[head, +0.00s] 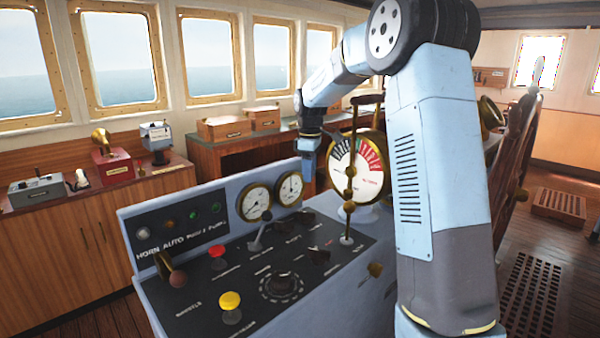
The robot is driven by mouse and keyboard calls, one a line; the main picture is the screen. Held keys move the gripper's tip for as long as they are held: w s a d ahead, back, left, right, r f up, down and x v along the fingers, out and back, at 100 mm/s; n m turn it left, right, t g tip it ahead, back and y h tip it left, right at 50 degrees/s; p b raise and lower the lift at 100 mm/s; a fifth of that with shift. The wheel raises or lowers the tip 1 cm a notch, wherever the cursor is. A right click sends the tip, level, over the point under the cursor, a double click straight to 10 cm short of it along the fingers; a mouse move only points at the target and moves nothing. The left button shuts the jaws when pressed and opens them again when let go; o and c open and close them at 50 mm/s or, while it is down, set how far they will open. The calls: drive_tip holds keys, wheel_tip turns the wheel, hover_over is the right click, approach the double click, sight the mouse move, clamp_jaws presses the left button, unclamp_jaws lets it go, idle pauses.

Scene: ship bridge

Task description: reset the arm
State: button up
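My arm rises on the right of the head view, bends at the top and reaches left over the far side of the control console (138,224). My gripper (308,172) points down behind the two small gauges, left of the large round telegraph dial (362,190). Its fingertips are small and partly hidden, so I cannot tell whether it is open or shut. I see nothing clearly held in it.
The console carries a red button (217,250), a yellow button (230,300), a black knob (281,286) and several levers. A wooden cabinet (70,250) stands at the left. The ship's wheel (515,150) is at the right. Floor gratings (530,295) lie at the lower right.

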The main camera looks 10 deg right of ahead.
drive_tip(key=s+r+m+t, duration=0.2)
drive_tip(key=s+r+m, duration=0.25)
drive_tip(key=s, duration=1.05)
drive_tip(key=s+r+m+t, duration=0.2)
drive_tip(key=s+r+m, duration=0.3)
drive_tip(key=s, duration=0.9)
drive_tip(key=s+f+m+t, duration=0.1)
drive_tip(key=s+f+m, duration=0.1)
drive_tip(key=s, duration=0.9)
drive_tip(key=shift+f+m+t, duration=0.25)
drive_tip(key=shift+m+t, duration=0.05)
drive_tip(key=shift+m, duration=0.05)
